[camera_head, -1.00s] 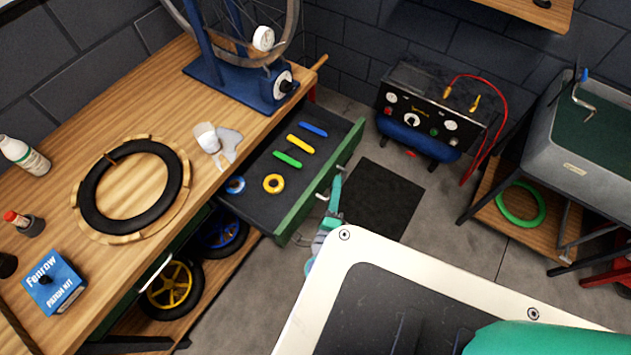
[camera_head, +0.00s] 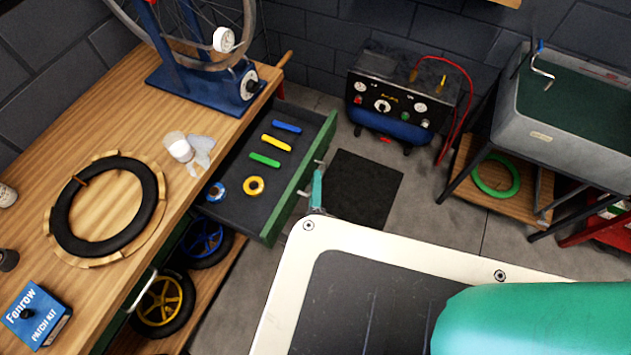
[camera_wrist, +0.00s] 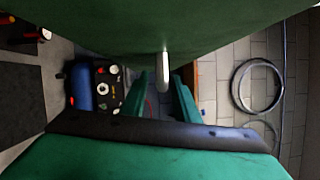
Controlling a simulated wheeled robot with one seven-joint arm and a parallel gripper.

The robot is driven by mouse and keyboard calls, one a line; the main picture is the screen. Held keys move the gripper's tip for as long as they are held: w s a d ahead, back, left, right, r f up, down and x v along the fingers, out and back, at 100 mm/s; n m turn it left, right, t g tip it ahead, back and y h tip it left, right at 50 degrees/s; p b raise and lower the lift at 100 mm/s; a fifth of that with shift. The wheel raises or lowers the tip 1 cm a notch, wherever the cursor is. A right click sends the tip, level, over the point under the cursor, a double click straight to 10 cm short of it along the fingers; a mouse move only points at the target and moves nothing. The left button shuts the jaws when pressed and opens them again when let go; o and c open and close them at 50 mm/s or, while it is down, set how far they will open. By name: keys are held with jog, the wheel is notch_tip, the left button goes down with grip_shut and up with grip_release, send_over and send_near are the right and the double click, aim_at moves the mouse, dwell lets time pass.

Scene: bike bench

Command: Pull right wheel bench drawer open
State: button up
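The bench drawer on the right stands well out from the bench, its green front (camera_head: 300,185) facing right and its dark tray (camera_head: 235,195) in view. The drawer handle (camera_head: 308,192) is a pale bar on that front; in the wrist view the handle (camera_wrist: 163,70) points down from the green front.
The drawer holds blue, yellow and green levers (camera_head: 265,159) and two tape rolls (camera_head: 253,186). A second drawer handle (camera_head: 143,290) is further left, near wheels on the lower shelf (camera_head: 215,290). A compressor (camera_head: 395,105) and a sink (camera_head: 590,125) stand beyond a dark floor mat (camera_head: 360,190).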

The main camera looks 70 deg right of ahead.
jog(key=v, duration=1)
jog(key=shift+w+a, duration=0.1)
jog(key=shift+a, duration=0.05)
